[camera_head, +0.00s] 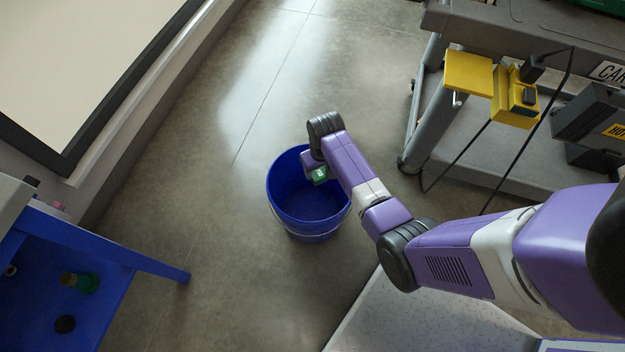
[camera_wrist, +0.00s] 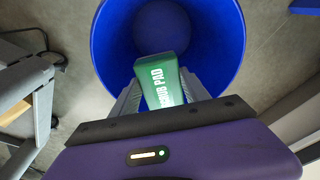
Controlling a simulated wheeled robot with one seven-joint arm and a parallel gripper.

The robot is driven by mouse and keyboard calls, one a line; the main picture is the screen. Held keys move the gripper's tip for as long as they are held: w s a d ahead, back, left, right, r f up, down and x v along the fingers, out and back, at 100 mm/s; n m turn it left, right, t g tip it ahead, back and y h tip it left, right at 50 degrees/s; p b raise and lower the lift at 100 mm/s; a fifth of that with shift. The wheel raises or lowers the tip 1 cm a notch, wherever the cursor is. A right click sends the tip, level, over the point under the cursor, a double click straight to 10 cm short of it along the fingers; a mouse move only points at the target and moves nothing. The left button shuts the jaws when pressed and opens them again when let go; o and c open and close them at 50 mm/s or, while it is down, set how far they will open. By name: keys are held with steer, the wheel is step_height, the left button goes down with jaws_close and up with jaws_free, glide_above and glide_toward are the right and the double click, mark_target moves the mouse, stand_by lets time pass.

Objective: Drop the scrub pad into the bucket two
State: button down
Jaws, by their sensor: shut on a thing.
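The scrub pad (camera_wrist: 160,80) is a green block with white lettering, held between the two fingers of my gripper (camera_wrist: 160,92) in the wrist view. In the head view the green pad (camera_head: 320,175) shows at the end of my arm, over the upper part of a blue bucket (camera_head: 308,231). The bucket stands upright on the floor, and its visible inside is empty. In the wrist view the bucket's blue wall (camera_wrist: 228,40) surrounds the pad's far end. My gripper is shut on the pad. No number shows on the bucket.
A grey cart (camera_head: 490,165) with a yellow bracket (camera_head: 468,72) and hanging black cables stands at the right. A blue shelf unit (camera_head: 100,250) holding small items is at the lower left. A speckled pale surface (camera_head: 425,315) lies below the bucket. Open floor surrounds the bucket.

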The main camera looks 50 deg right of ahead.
steer(key=shift+c, duration=2.3)
jaws_free()
steer(key=shift+s+a+r+p, duration=0.15)
steer(key=shift+r+p, duration=0.25)
steer(key=shift+r, duration=0.9)
steer(key=shift+s+r+p, duration=0.15)
steer(key=shift+r+p, duration=0.25)
steer(key=shift+r, duration=0.9)
steer(key=shift+s+a+r+p, duration=0.15)
steer(key=shift+r+p, duration=0.25)
steer(key=shift+r, duration=0.9)
steer(key=shift+w+d, duration=0.1)
steer(key=shift+d, duration=0.05)
